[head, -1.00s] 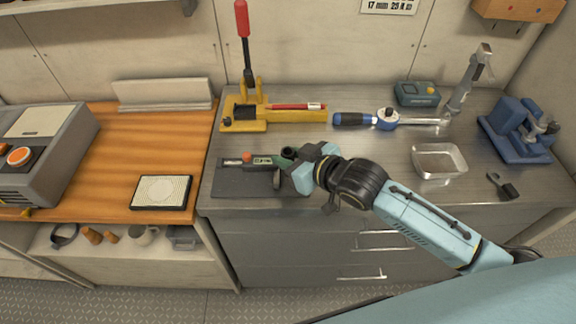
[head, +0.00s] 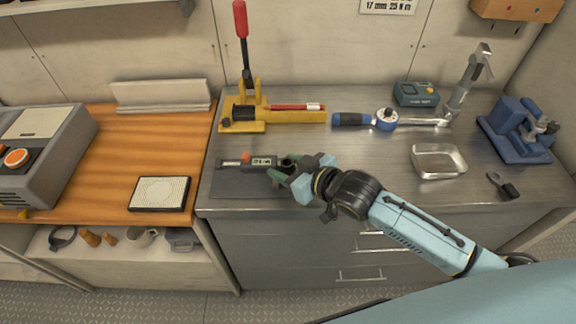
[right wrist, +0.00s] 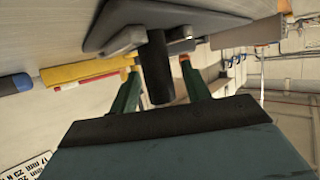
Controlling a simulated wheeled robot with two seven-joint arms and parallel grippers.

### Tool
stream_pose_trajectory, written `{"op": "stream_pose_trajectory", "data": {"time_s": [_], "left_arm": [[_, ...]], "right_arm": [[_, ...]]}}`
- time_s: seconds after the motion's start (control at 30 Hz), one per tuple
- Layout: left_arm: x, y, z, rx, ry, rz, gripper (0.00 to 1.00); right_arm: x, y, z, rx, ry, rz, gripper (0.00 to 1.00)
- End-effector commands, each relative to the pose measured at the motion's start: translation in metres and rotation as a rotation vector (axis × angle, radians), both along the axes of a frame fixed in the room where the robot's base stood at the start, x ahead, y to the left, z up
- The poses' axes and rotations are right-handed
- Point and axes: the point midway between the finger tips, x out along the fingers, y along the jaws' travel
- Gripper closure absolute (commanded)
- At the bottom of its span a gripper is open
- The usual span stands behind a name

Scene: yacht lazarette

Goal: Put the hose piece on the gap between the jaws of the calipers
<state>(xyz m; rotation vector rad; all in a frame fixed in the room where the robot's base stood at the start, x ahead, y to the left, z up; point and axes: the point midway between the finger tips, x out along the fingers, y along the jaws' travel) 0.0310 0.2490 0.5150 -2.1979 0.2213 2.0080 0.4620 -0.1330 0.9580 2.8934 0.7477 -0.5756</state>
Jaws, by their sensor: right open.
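The calipers (head: 262,162), with a small display and an orange part, lie on a dark mat (head: 240,185) at the left of the steel counter. The hose piece (head: 289,161), a short black tube, is at their right end; it also shows in the right wrist view (right wrist: 156,70). There its far end meets a grey metal part, probably the calipers' jaws. My right gripper (head: 282,173) is open, with one green finger on each side of the hose and visible gaps between. Whether the hose spans the jaw gap is hidden. My left gripper is not in view.
A yellow lever tool (head: 244,113) and a blue-handled torque wrench (head: 385,119) lie behind. A metal tray (head: 438,161) stands to the right, and a blue vise (head: 516,132) beyond it. The counter between mat and tray is partly clear beneath my arm.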

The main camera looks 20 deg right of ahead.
Motion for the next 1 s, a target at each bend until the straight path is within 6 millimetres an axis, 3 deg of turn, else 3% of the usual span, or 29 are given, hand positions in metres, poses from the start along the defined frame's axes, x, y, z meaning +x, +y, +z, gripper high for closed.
{"op": "stream_pose_trajectory", "data": {"time_s": [0.17, 0.7, 1.0], "left_arm": [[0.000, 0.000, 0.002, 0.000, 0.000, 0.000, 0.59], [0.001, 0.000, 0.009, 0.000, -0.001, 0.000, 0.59], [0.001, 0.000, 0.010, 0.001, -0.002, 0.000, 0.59]], "right_arm": [[-0.006, -0.003, 0.005, 0.001, 0.002, 0.001, 0.53], [-0.085, -0.047, 0.043, -0.001, 0.002, -0.001, 0.53], [-0.097, -0.054, 0.049, 0.001, 0.000, 0.000, 0.53]]}}
